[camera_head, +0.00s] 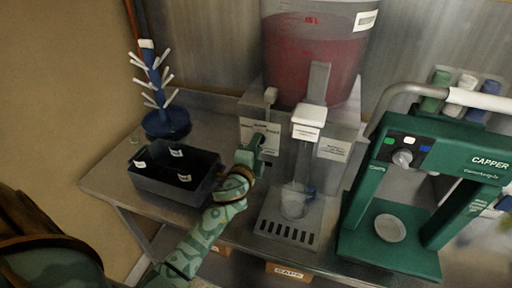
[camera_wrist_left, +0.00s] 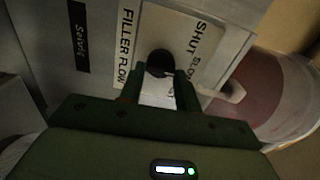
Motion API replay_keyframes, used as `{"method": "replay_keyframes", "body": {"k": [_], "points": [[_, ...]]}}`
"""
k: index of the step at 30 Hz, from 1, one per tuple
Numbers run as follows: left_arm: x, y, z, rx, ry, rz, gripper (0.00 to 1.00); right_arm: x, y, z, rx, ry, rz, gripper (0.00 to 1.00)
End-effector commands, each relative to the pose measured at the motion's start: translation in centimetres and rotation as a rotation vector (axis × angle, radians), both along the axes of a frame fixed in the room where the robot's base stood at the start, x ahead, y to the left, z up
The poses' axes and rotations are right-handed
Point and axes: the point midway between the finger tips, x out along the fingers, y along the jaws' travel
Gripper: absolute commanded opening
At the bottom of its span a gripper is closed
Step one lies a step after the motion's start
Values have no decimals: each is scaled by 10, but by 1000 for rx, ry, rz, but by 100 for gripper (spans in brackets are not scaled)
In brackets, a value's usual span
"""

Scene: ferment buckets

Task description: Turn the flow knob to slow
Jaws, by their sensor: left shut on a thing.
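The flow knob (camera_wrist_left: 160,62) is a dark round knob on a white panel (camera_wrist_left: 150,20) lettered "FILLER FLOW", with "SHUT" and "SLOW" to its right; a third word below is partly covered. My left gripper (camera_wrist_left: 160,76) is shut on the knob, one green finger on each side. The knob's pointer cannot be made out. In the head view my left gripper (camera_head: 262,143) reaches the front of the filler (camera_head: 330,130), left of its spout, and hides the knob. My right gripper is not in view.
A bucket of red liquid (camera_head: 312,60) stands on the filler. A drip tray (camera_head: 290,228) with a glass is below the spout. A black bin (camera_head: 150,183) and a blue bottle tree (camera_head: 165,120) stand left; a green capper (camera_head: 455,150) stands right.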

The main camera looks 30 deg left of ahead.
Motion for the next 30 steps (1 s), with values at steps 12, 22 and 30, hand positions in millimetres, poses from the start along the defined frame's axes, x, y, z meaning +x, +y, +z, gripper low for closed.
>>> {"method": "replay_keyframes", "body": {"k": [12, 22, 30], "points": [[0, 1, -1, 45, 12, 2, 10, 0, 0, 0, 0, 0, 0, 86], [0, 1, 0, 44, 12, 2, 55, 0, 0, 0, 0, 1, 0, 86], [-2, 0, 0, 43, 10, 1, 55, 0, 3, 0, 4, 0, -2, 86]]}}
